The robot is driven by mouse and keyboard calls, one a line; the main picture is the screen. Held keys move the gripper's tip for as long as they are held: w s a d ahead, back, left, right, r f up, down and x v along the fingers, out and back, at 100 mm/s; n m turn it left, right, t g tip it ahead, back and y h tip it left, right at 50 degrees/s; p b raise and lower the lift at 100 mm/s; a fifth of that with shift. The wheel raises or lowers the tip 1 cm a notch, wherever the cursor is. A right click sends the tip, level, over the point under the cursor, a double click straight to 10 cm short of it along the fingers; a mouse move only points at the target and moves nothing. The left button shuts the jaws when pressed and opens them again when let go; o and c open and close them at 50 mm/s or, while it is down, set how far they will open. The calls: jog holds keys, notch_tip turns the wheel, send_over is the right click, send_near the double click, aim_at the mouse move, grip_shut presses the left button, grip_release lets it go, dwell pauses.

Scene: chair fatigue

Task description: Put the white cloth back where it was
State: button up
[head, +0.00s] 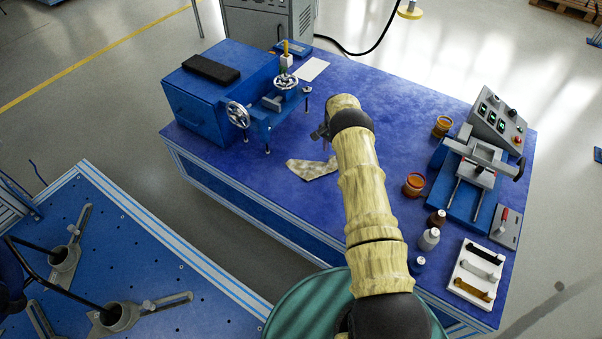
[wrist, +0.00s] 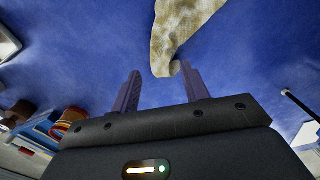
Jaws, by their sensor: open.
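A pale, checkered cloth (head: 312,170) lies on the blue tabletop, left of my arm and in front of the blue machine. In the wrist view the cloth (wrist: 182,32) hangs into the top of the picture, and its narrow corner shows between my two fingers. My gripper (wrist: 163,82) is open, with its fingers apart on either side of that corner. I cannot tell whether a finger touches the cloth. In the head view my gripper (head: 321,133) is mostly hidden behind my wrist, above the table just beyond the cloth.
A blue machine with handwheels (head: 237,116) stands left on the table (head: 380,101). A white sheet (head: 312,69) lies behind it. On the right are amber jars (head: 414,184), bottles (head: 429,239), a blue fixture (head: 463,187) and a white tray (head: 461,270). The table's middle is clear.

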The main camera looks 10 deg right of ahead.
jog(key=shift+d+r, duration=0.3)
jog(key=shift+r, duration=0.65)
jog(key=shift+c, duration=0.4)
jog(key=shift+w+d+f, duration=0.1)
jog(key=shift+f, duration=0.05)
jog(key=c, duration=0.7)
jog(key=shift+w+f, duration=0.15)
grip_shut()
jog(key=f+b, duration=0.1)
jog(key=w+f+b, duration=0.1)
jog(key=f+b, duration=0.2)
jog(key=b, duration=0.1)
jog(key=shift+w+d+f, duration=0.35)
jog(key=shift+w, duration=0.05)
jog(key=shift+f, duration=0.1)
